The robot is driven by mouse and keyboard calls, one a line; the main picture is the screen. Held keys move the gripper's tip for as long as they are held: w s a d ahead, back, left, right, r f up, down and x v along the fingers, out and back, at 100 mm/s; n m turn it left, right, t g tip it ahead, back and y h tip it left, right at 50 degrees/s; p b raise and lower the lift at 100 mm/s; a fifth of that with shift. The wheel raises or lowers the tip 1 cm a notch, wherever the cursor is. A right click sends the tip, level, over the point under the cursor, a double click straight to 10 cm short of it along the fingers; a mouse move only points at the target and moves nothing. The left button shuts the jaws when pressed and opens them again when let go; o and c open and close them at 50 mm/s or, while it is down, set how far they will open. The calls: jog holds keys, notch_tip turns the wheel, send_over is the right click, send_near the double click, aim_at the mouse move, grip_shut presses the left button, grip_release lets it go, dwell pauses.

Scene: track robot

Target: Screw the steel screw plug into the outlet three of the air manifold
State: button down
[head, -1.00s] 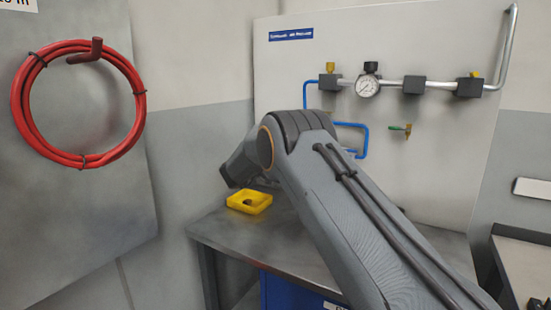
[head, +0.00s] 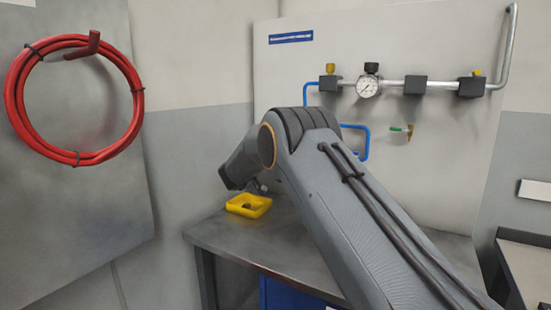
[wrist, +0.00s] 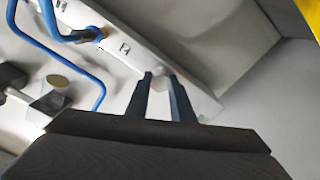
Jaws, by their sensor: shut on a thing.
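In the wrist view, my gripper (wrist: 160,95) has its two dark fingers close together, shut on a small pale, rounded thing (wrist: 161,79), which looks like the steel screw plug. The fingers hide most of it. The air manifold (wrist: 190,85) is a light grey bar running diagonally behind the fingertips, with small label plates on it. I cannot tell which outlet is number three, or whether the plug touches the manifold. In the head view my arm hides the manifold and the fingers.
A yellow tray (head: 248,206) with a dark spot inside stands on the grey bench (head: 225,232). A pipe with a gauge (head: 368,87) and valves runs along the back panel. A green-handled tap (head: 402,129) sits below it. A red hose coil (head: 75,155) hangs at the left.

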jog(key=shift+m+b, duration=3.9)
jog(key=shift+m, duration=2)
jog(key=shift+m+b, duration=3.2)
jog(key=shift+w+m+b, duration=0.1)
jog(key=shift+m+b, duration=1.6)
jog(key=shift+b, duration=0.25)
jog(key=shift+m+b, duration=1.1)
jog(key=shift+b, duration=0.15)
jog(key=shift+m+b, duration=1.4)
jog(key=shift+b, duration=0.55)
